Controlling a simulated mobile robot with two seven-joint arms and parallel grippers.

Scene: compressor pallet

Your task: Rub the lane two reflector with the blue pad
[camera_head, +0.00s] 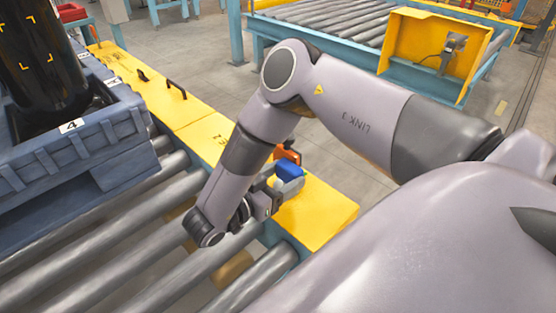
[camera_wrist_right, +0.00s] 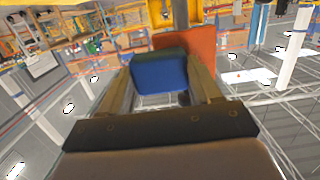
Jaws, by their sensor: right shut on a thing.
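My right gripper (camera_head: 279,188) is shut on the blue pad (camera_head: 289,169) above the yellow rail cover beside the rollers. In the right wrist view, the blue pad (camera_wrist_right: 160,75) sits between the two fingers, with a dark greenish top edge. An orange part (camera_head: 287,153) stands just beyond the pad. It also shows behind the pad in the right wrist view (camera_wrist_right: 190,45). I cannot tell whether pad and orange part touch. No reflector face or lane mark can be made out; the orange part may be its housing. My left gripper is not in view.
A blue-grey pallet (camera_head: 75,150) carrying a black cylinder (camera_head: 40,65) stands on the rollers (camera_head: 150,245) at left. Another roller conveyor (camera_head: 335,20) stands across the open floor.

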